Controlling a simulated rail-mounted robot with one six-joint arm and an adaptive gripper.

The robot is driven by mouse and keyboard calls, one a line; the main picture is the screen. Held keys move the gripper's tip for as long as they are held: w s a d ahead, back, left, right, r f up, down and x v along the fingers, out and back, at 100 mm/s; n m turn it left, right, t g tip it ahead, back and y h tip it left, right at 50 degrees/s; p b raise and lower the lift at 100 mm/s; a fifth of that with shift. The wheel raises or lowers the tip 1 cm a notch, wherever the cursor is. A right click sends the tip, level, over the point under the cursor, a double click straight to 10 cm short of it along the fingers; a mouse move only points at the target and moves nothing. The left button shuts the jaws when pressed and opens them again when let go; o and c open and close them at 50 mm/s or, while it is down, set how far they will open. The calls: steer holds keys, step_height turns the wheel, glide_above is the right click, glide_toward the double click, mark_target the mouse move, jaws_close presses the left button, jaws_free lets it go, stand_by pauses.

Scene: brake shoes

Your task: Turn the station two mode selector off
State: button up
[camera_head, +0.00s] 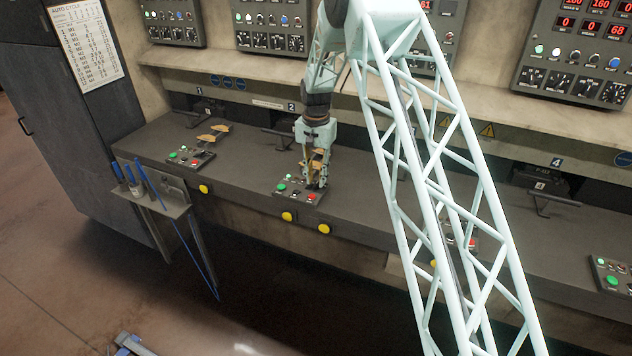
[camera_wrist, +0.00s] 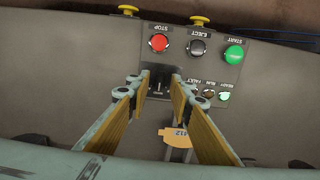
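The station two panel (camera_head: 299,191) lies on the bench below the "2" sign. In the wrist view the panel (camera_wrist: 192,58) is upside down, with red STOP, black EJECT and green START buttons and small lamps. The black mode selector (camera_wrist: 159,88) sits below the STOP button in that view. My gripper (camera_head: 316,184) reaches down over the right part of the panel. Its fingertips (camera_wrist: 160,80) are apart, one on each side of the selector; contact with it cannot be told. The selector's pointing direction is hard to read. In the head view my gripper hides the selector.
A tan tagged piece (camera_wrist: 177,137) lies below the panel, between my fingers in the wrist view. Yellow buttons (camera_head: 287,216) line the bench front. Station one's panel (camera_head: 190,156) is to the left. A tool shelf (camera_head: 150,197) juts out at the left.

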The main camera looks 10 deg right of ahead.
steer(key=shift+f, duration=0.75)
jaws_close()
